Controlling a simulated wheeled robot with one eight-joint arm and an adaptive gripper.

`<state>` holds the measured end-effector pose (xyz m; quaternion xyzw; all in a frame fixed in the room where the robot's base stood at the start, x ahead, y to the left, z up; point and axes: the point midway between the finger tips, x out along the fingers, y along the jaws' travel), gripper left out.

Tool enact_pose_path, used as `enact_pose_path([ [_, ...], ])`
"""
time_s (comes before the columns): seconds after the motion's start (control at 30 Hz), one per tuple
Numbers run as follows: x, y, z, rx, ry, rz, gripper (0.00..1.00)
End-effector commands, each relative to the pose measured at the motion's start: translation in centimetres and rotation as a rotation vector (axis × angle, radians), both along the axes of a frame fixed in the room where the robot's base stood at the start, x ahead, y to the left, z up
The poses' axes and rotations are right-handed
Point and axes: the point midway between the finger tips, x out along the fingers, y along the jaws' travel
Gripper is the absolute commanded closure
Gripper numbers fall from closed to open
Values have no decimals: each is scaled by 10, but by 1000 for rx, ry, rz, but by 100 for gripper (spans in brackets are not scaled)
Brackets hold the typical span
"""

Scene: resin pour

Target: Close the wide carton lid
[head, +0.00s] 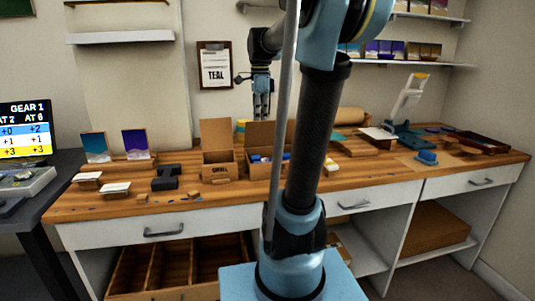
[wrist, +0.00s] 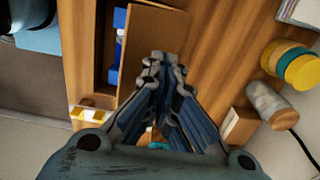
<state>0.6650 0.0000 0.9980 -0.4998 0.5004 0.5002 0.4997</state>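The wide carton (head: 256,171) stands on the wooden worktop, holding blue and white items. Its brown lid (head: 262,134) stands raised at the back, and my arm hides the carton's right part. In the wrist view, the carton (wrist: 107,88) is at the upper left, with blue contents showing beside the raised lid (wrist: 155,42). My gripper (head: 262,112) points down behind and above the lid. In the wrist view, my gripper (wrist: 164,68) has its fingertips close together beside the lid's lower edge. It looks shut with nothing held; contact with the lid cannot be told.
A smaller open carton (head: 219,171) stands just left of the wide one. A black stand (head: 166,178) is further left. Yellow and teal rolls (wrist: 292,64) and a grey cylinder (wrist: 268,104) lie right of my gripper in the wrist view. A press with a white handle (head: 407,105) stands at right.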

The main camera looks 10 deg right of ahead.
Motion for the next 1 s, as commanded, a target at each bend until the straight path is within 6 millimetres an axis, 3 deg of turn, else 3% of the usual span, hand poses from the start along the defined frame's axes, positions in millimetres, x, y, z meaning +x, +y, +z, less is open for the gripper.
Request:
enact_pose_path([
  [0.6,0,0,58,0,0,0,100],
  [1.0,0,0,63,0,0,0,100],
])
